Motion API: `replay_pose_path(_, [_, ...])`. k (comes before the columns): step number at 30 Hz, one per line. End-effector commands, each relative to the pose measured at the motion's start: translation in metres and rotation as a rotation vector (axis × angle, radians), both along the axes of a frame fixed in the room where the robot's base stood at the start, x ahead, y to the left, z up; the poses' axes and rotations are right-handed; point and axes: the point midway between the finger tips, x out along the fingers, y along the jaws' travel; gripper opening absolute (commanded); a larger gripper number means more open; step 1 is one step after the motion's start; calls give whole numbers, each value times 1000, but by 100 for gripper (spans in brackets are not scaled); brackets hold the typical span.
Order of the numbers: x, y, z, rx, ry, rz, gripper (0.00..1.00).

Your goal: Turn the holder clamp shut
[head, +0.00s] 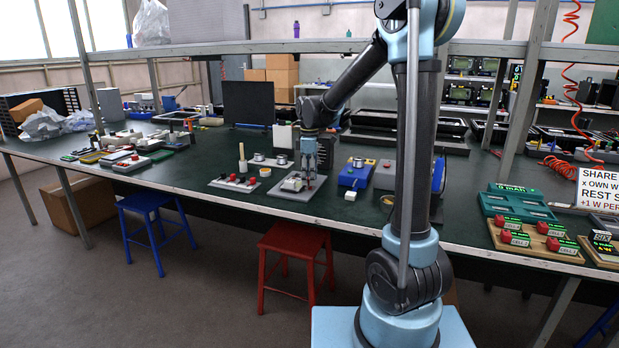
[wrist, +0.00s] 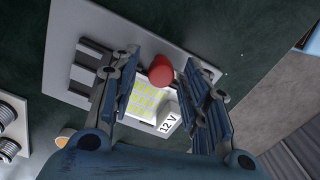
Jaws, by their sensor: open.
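The holder is a light grey plate (wrist: 112,30) with a dark-slotted block (wrist: 85,68) on its left side. A red cylindrical knob (wrist: 161,70), which looks like the clamp's handle, stands at its middle. A white piece with yellow LED squares (wrist: 148,100) and a "12 V" label (wrist: 169,124) lies on the plate, partly hidden by the fingers. My gripper (wrist: 165,76) is open above it, and the red knob shows between the fingertips; I cannot tell whether they touch it. In the head view my gripper (head: 308,172) points down over the plate (head: 298,191).
Left of the holder is a board with red and black knobs (head: 235,182). Right of it stand a blue device (head: 354,175) and a grey box with a red button (head: 385,174). Coil-like cylinders (wrist: 10,125) show at the wrist view's left edge. Green bench top is bare in front-left.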

Motion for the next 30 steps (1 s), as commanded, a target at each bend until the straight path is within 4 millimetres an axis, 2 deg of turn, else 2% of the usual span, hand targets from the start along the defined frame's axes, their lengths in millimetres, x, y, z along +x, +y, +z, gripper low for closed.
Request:
replay_pose_path(5, [0, 0, 0, 0, 0, 0, 42])
replay_pose_path(9, [0, 0, 0, 0, 0, 0, 11])
replay_pose_path(11, [0, 0, 0, 0, 0, 0, 0])
replay_pose_path(30, [2, 0, 1, 1, -3, -46, 0])
